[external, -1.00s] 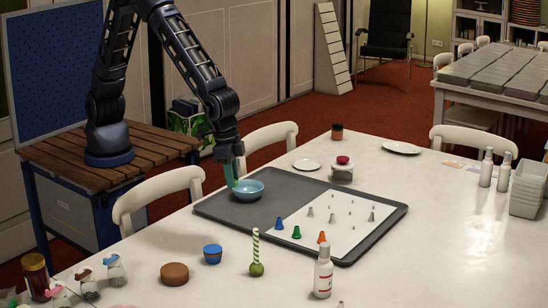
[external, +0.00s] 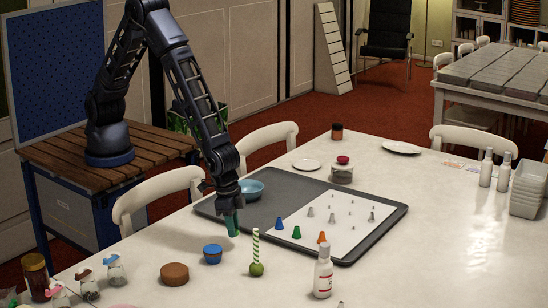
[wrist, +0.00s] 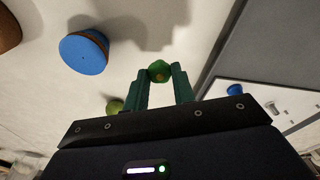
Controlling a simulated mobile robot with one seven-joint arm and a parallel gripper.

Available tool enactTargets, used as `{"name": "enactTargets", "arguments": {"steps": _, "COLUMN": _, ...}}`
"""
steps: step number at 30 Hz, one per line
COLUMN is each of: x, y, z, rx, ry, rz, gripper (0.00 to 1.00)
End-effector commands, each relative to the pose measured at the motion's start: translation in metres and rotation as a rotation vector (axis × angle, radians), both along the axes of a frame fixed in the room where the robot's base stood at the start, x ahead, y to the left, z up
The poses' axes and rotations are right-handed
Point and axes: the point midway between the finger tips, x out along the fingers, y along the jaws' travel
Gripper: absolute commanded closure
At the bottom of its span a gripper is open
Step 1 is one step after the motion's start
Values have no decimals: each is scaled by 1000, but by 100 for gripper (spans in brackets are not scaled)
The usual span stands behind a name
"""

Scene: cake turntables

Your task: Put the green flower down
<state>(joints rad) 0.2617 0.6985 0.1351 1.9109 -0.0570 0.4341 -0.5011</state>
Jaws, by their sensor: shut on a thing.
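My gripper (external: 233,230) hangs over the white table, beside the tray's near left edge and behind the striped stick.
The dark tray (external: 350,258) bears a blue bowl (external: 250,190) and coloured cones on a white sheet. A brown round block (external: 174,274) is to the left.

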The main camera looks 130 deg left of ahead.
Motion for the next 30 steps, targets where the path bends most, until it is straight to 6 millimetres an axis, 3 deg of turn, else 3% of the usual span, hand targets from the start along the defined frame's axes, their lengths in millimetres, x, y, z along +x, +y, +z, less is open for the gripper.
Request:
{"name": "enactTargets", "arguments": {"steps": 10, "x": -1, "y": 1, "z": -40, "rx": 1, "ry": 3, "rz": 1, "gripper": 95}}
{"name": "enactTargets", "arguments": {"steps": 22, "x": 0, "y": 0, "z": -44, "rx": 1, "ry": 1, "rz": 0, "gripper": 95}}
{"name": "enactTargets", "arguments": {"steps": 23, "x": 0, "y": 0, "z": -44, "rx": 0, "ry": 0, "rz": 0, "gripper": 71}}
{"name": "enactTargets", "arguments": {"steps": 25, "x": 0, "y": 0, "z": -44, "rx": 0, "ry": 0, "rz": 0, "gripper": 57}}
{"name": "enactTargets", "arguments": {"steps": 26, "x": 0, "y": 0, "z": -44, "rx": 0, "ry": 0, "rz": 0, "gripper": 53}}
{"name": "enactTargets", "arguments": {"steps": 30, "x": 0, "y": 0, "z": -44, "rx": 0, "ry": 0, "rz": 0, "gripper": 53}}
